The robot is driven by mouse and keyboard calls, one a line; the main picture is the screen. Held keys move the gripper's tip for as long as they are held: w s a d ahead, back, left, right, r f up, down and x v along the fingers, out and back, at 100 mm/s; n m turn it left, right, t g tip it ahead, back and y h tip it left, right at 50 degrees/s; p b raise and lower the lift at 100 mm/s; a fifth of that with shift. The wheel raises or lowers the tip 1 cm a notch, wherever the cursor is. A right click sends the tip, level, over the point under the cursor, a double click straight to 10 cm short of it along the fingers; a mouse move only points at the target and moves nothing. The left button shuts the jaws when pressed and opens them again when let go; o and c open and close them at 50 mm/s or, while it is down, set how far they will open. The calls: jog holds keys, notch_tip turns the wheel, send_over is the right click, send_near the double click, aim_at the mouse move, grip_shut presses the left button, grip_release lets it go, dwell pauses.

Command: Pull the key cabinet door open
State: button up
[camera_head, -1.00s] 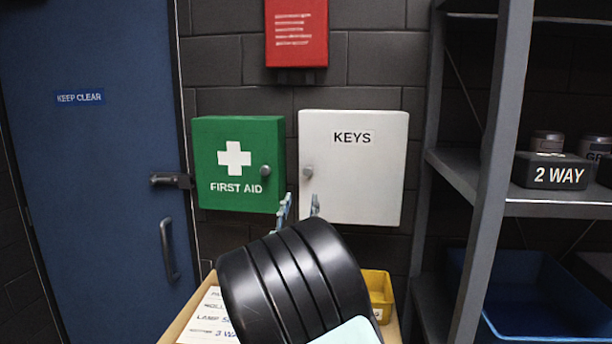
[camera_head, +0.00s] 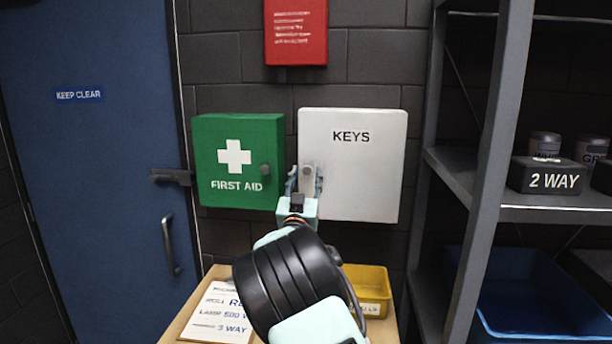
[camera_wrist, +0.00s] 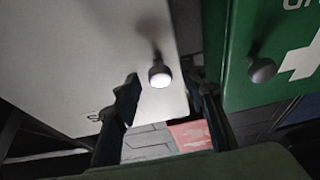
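The white key cabinet (camera_head: 360,175), marked KEYS, hangs on the wall with its door shut. Its round knob (camera_head: 307,170) is near the door's left edge. My gripper (camera_head: 305,182) is at the knob in the head view, with one finger on each side. In the wrist view the cabinet door (camera_wrist: 75,55) fills the upper left. The bright knob (camera_wrist: 160,74) lies between the two spread fingers of my gripper (camera_wrist: 165,92), with gaps on both sides. Contact with the knob cannot be seen.
The green first aid cabinet (camera_head: 222,190) hangs close on the left, its own knob (camera_head: 265,170) near my left finger. A metal shelf (camera_head: 483,165) stands on the right. Below are a yellow bin (camera_head: 368,282) and a paper list (camera_head: 222,315). A red box (camera_head: 297,35) is above.

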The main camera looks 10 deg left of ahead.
grip_shut()
jog(key=shift+s, duration=0.1)
dwell(0.4)
jog(key=b, duration=0.1)
jog(key=s+y+b, duration=0.1)
jog(key=b, duration=0.1)
jog(key=shift+s+d+f+n, duration=0.15)
jog(key=shift+d+f+n, duration=0.1)
jog(key=shift+n, duration=0.05)
jog(key=s+d+n+g+y+b, duration=0.2)
jog(key=s+d+n+y+b, duration=0.1)
jog(key=s+y+b, duration=0.4)
jog(key=s+d+n+g+y+b, duration=0.2)
jog(key=s+d+n+y+b, duration=0.2)
jog(key=s+b, duration=0.4)
jog(key=shift+d+r+g+y+b, duration=0.35)
jog(key=shift+d+y, duration=0.3)
jog(key=shift+y, duration=0.75)
